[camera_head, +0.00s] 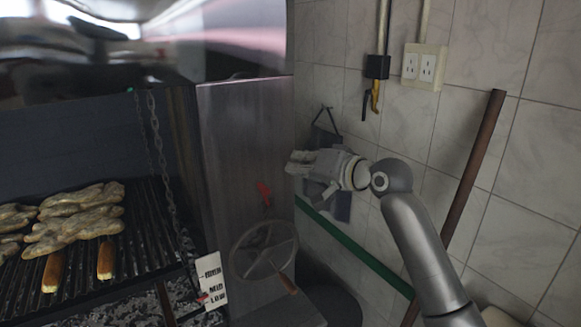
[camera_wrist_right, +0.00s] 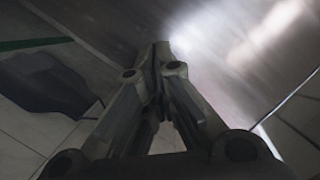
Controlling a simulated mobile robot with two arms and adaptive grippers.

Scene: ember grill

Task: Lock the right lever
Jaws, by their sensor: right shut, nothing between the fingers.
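A small red lever (camera_head: 264,193) sits on the metal side panel of the grill, above a spoked hand wheel (camera_head: 263,250) with a wooden handle. It is the only red lever I see on this panel; its lock state is too small to tell. My right gripper (camera_head: 292,163) is above and to the right of the red lever in the head view, apart from it. In the right wrist view the fingers (camera_wrist_right: 161,52) are together with nothing between them, pointing toward blurred shiny metal. The red lever does not show there. My left gripper is not in view.
The grill grate (camera_head: 150,240) on the left holds meat and corn, with a chain (camera_head: 160,150) beside it. A dark object (camera_head: 338,207) hangs on the tiled wall behind my gripper. A green strip (camera_head: 365,258), brown pole (camera_head: 475,165) and valve pipe (camera_head: 377,68) are at right.

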